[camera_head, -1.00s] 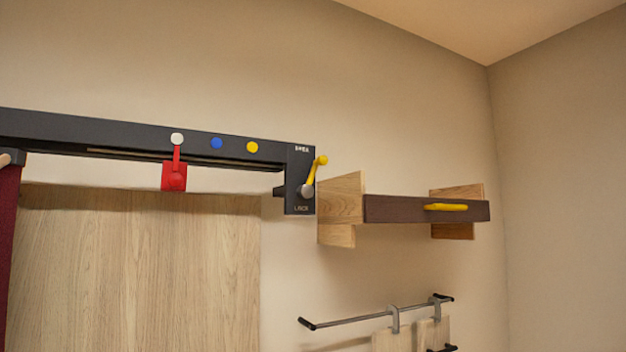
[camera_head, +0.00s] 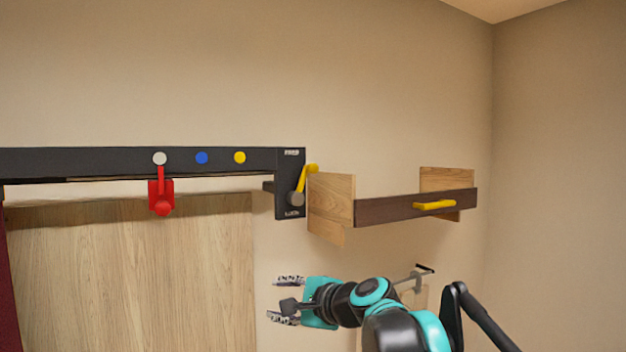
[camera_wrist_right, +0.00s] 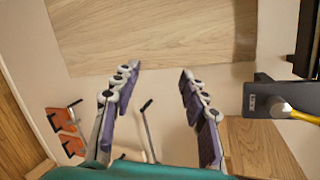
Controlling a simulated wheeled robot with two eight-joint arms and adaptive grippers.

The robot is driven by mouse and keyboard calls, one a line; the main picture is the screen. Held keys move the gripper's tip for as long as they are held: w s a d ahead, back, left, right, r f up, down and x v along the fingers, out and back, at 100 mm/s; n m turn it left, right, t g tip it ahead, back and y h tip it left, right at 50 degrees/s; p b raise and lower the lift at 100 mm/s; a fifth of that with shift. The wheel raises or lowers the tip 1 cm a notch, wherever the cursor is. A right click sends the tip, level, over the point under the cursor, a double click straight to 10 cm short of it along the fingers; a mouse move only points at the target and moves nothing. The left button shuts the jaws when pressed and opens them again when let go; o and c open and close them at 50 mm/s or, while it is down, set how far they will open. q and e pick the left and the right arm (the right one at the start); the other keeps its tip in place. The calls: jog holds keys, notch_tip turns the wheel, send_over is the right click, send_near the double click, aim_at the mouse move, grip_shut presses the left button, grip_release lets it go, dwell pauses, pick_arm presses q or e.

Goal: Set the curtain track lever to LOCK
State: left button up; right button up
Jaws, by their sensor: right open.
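The curtain track (camera_head: 110,162) is a dark beam on the wall. At its right end is a dark lever plate (camera_head: 288,158) with small lettering at top and bottom. The yellow lever (camera_head: 302,180) turns on a grey pivot low on the plate and points up, leaning slightly right. In the right wrist view the plate (camera_wrist_right: 256,97) and the yellow lever (camera_wrist_right: 303,115) are at the right edge. My right gripper (camera_head: 272,299) is open and empty, below the plate and apart from it. It also shows in the wrist view (camera_wrist_right: 160,72). My left gripper is not in view.
A wooden bracket with a dark bar (camera_head: 400,206) and yellow handle (camera_head: 434,205) stands right beside the lever. A red slider (camera_head: 161,196) hangs from the track. A wooden panel (camera_head: 130,270) is below. A rail (camera_head: 415,278) is partly hidden behind my right arm.

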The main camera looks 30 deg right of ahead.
jog(key=w+d+r+m+t+h+p, duration=0.1)
jog(key=w+d+r+m+p, duration=0.2)
jog(key=r, duration=0.5)
jog(key=w+d+r+m+t+h+p, duration=0.1)
jog(key=d+r+m+p, duration=0.1)
jog(key=d+r+m, duration=0.45)
jog(key=m+t+h+p, duration=0.1)
jog(key=m+t+p, duration=0.1)
jog(key=m+p, duration=0.1)
send_near(315, 169)
jog(key=w, duration=0.4)
jog(key=shift+n, duration=0.25)
jog(key=w+p, duration=0.2)
jog(key=w, duration=0.5)
jog(key=shift+w+a, duration=0.1)
jog(key=shift+a, duration=0.05)
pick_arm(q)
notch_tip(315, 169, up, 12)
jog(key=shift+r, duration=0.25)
pick_arm(e)
grip_shut()
